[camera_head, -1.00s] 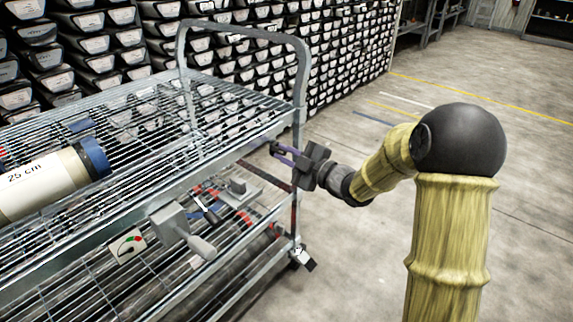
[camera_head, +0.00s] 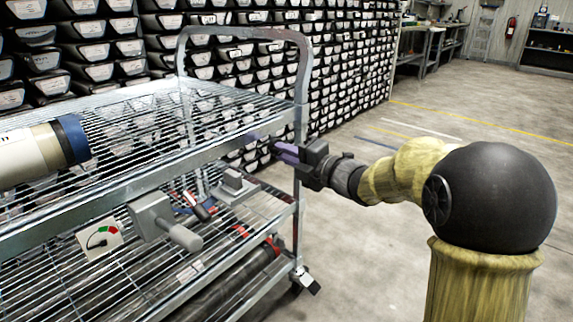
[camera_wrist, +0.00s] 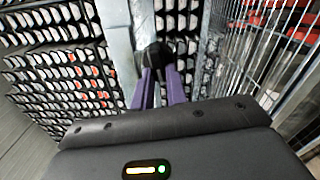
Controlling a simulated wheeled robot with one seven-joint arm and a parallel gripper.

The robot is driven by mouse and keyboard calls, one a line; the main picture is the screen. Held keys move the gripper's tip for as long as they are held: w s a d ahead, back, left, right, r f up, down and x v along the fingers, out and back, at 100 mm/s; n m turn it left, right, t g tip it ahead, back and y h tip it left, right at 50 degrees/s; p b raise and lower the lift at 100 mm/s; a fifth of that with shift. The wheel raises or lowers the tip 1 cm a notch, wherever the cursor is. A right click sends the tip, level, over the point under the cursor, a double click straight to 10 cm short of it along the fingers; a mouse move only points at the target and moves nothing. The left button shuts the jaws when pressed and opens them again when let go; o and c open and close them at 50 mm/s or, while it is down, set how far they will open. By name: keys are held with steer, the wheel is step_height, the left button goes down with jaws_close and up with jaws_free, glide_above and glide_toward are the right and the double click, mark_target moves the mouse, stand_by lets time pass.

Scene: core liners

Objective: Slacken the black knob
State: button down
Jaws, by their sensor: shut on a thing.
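The black knob (camera_wrist: 157,54) shows in the wrist view at the tips of my purple fingers, beside a grey metal post (camera_wrist: 119,45) of the cart. My gripper (camera_wrist: 163,76) is shut on the knob. In the head view my gripper (camera_head: 272,149) reaches in from the right to the end of the wire-shelf cart (camera_head: 150,182), just below its top shelf. The knob itself is hidden or too small to make out there.
A white tube with a blue end (camera_head: 70,138) lies on the cart's top shelf. A grey device with a handle (camera_head: 152,214) and a dial plate (camera_head: 99,238) sit lower at the cart's side. Racks of core trays (camera_head: 350,65) stand behind. The floor (camera_head: 400,240) at right is open.

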steer(key=shift+f+n+b, duration=0.15)
steer(key=shift+n+b, duration=0.15)
steer(key=shift+n, duration=0.1)
steer(key=c, duration=1.4)
jaws_free()
steer(key=p+v, duration=0.5)
steer(key=v, duration=1.2)
steer(key=shift+d, duration=0.2)
steer(key=shift+s, duration=0.1)
